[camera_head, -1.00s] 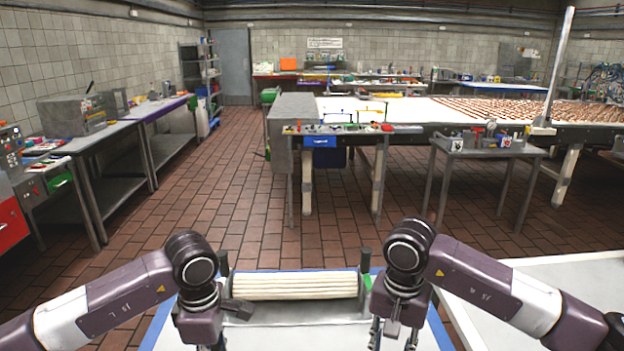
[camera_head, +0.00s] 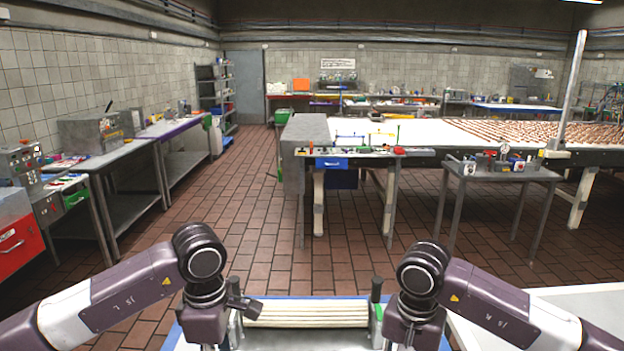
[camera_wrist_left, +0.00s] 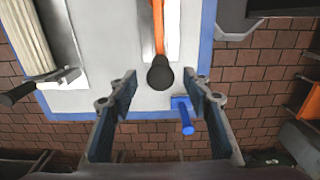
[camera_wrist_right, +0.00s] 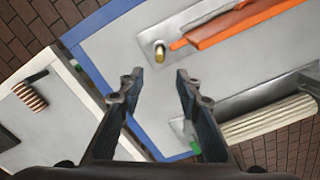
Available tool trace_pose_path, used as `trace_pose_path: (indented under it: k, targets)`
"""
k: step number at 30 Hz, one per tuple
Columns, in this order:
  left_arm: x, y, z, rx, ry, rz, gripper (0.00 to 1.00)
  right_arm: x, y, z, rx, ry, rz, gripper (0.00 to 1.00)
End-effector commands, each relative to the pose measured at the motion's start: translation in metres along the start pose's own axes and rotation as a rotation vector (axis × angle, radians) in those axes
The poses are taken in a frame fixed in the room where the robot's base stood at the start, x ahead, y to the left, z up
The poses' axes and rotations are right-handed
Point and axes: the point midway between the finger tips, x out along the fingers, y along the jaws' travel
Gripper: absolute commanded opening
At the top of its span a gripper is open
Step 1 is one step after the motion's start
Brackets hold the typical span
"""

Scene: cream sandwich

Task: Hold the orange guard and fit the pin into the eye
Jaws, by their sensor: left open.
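The orange guard shows as a long bar at the top of the left wrist view (camera_wrist_left: 158,28), with a black knob (camera_wrist_left: 160,76) at its near end. It also crosses the upper right of the right wrist view (camera_wrist_right: 245,20). My left gripper (camera_wrist_left: 160,88) is open, its fingertips either side of the knob in the picture; I cannot tell the depth between them. My right gripper (camera_wrist_right: 158,80) is open and empty. A short brass-coloured peg (camera_wrist_right: 159,52) stands on the plate beyond it; I cannot tell whether it is the task's pin. No eye is clearly visible.
A cream ribbed roller (camera_head: 306,313) lies in front of me, between black-topped posts. The pale work surface has a blue edge (camera_wrist_right: 120,105). A blue handle (camera_wrist_left: 186,118) sticks out at that edge. A white table (camera_head: 585,310) stands at the right. Tiled floor lies beyond.

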Motion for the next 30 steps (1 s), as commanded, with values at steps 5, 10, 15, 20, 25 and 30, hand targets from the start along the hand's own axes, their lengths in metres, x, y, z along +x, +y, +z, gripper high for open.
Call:
trace_pose_path:
  k: [5,10,15,20,25,30]
  targets:
    - [-0.011,0.000,0.000,0.000,-0.001,-0.001,0.45,-0.005,0.000,0.000,0.000,0.000,0.000,0.32]
    - [-0.010,0.000,0.000,0.000,-0.001,-0.001,0.45,-0.004,0.000,0.000,0.000,0.000,0.000,0.32]
    - [-0.010,0.000,0.000,0.000,-0.001,-0.001,0.63,-0.004,0.000,0.000,0.000,0.000,0.000,0.32]
    - [-0.010,0.000,0.000,0.000,0.000,-0.001,0.65,-0.004,0.000,0.000,0.000,0.000,0.000,0.32]
    - [-0.012,0.000,0.000,0.000,-0.001,0.000,0.65,-0.004,0.000,0.000,0.000,0.000,0.000,0.32]
    - [-0.032,0.001,0.001,0.000,-0.001,0.004,0.65,-0.004,0.000,0.000,0.000,0.000,0.000,0.32]
